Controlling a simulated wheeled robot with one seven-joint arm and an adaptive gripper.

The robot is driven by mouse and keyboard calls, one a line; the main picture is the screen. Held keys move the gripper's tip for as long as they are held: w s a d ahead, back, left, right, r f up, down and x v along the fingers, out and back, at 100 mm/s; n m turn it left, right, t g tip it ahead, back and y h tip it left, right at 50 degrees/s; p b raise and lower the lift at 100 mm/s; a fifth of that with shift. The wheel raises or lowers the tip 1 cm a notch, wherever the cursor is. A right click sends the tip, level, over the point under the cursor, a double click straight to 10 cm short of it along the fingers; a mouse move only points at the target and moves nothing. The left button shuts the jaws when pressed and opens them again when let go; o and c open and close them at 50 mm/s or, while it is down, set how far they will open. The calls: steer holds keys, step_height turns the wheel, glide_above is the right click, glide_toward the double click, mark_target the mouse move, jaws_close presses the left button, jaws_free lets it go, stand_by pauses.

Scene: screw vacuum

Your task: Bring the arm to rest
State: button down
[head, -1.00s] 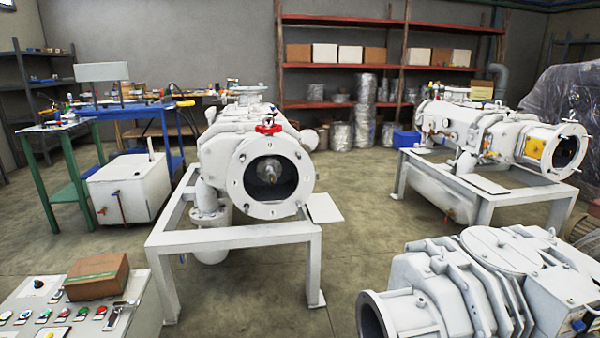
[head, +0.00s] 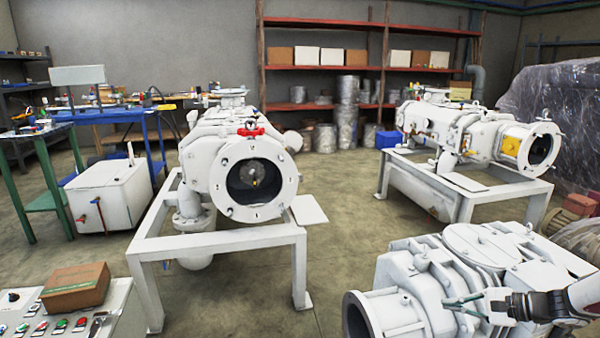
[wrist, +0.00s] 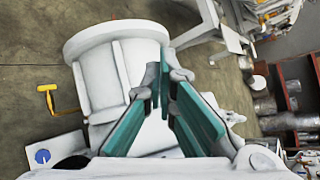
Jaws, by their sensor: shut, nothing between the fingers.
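My gripper (head: 452,302) shows at the lower right of the head view, in front of the white pump (head: 400,265) nearest me. Its teal-padded fingers also show in the wrist view (wrist: 165,85), with their tips together and nothing between them. My arm comes in from the right edge. In the wrist view a white round-flanged machine part (wrist: 115,65) lies behind the fingers; I cannot tell whether they touch it.
A white pump with a red valve (head: 250,131) stands on a frame (head: 220,243) in the middle. Another pump (head: 465,135) stands at the back right. A control panel (head: 110,310) with a cardboard box (head: 76,287) is at lower left. Concrete floor between them is clear.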

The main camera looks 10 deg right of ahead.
steer(key=s+a+r+n+g+h, duration=0.1)
steer(key=s+a+r+n+g, duration=0.4)
steer(key=a+r, duration=0.6)
steer(key=s+a+r+n+g+h, duration=0.2)
steer(key=s+a+r+n+g, duration=0.25)
steer(key=a+r, duration=0.7)
steer(key=s+a+r+n+h, duration=0.35)
steer(key=s+a, duration=0.45)
steer(key=s, duration=0.5)
steer(key=s+n+h, duration=0.2)
steer(key=s+n, duration=0.2)
steer(key=s, duration=0.9)
step_height(320, 180, up, 31)
steer(key=d+t+p, duration=0.1)
steer(key=t+p, duration=0.3)
steer(key=p, duration=2.5)
steer(key=shift+s+d, duration=0.2)
steer(key=shift+s, duration=0.05)
steer(key=shift+t, duration=0.25)
